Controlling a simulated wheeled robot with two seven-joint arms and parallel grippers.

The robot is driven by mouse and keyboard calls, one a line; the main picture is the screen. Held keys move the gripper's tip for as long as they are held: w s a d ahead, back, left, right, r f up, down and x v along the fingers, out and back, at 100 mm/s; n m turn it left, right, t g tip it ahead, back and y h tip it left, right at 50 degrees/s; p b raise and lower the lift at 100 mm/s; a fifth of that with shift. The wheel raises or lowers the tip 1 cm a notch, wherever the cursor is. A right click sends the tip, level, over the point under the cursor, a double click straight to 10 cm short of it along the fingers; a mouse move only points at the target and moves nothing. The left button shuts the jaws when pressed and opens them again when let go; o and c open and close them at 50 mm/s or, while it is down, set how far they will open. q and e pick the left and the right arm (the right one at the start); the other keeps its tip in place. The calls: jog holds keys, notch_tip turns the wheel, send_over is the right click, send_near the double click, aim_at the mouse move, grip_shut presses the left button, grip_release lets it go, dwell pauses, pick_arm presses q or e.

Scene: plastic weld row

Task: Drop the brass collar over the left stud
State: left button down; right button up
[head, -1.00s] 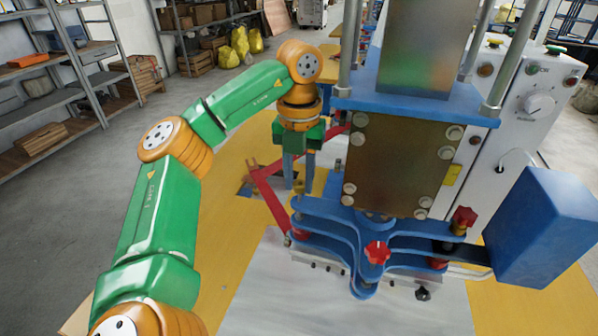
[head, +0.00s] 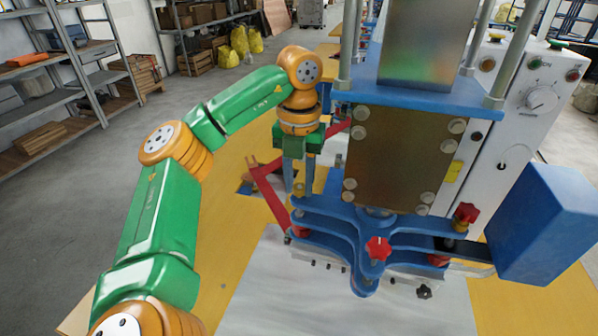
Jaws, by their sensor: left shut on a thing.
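My left gripper (head: 298,189) points down at the left side of the blue press, with its two blue-grey fingers shut on a small brass-coloured thing, which I take for the brass collar (head: 298,187). The collar is mostly hidden between the fingers. The fingertips are just above the left end of the blue three-armed bracket (head: 325,217). I cannot make out the left stud clearly; the fingers and bracket cover that area. On the right, a red knob (head: 466,213) sits above a brass-coloured piece (head: 460,226). My right gripper is not in view.
A red bar (head: 268,190) slants close to the fingers on their left. A metal plate with round bolts (head: 400,160) stands right of the gripper. A red star knob (head: 377,248) is at the front. A blue box (head: 545,228) is at right. The bench's front left is mostly clear.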

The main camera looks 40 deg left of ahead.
pick_arm(q)
jog(key=shift+f, duration=0.45)
dwell(0.4)
jog(key=shift+c, duration=0.6)
grip_release()
notch_tip(320, 180, up, 7)
jog(key=p, duration=0.7)
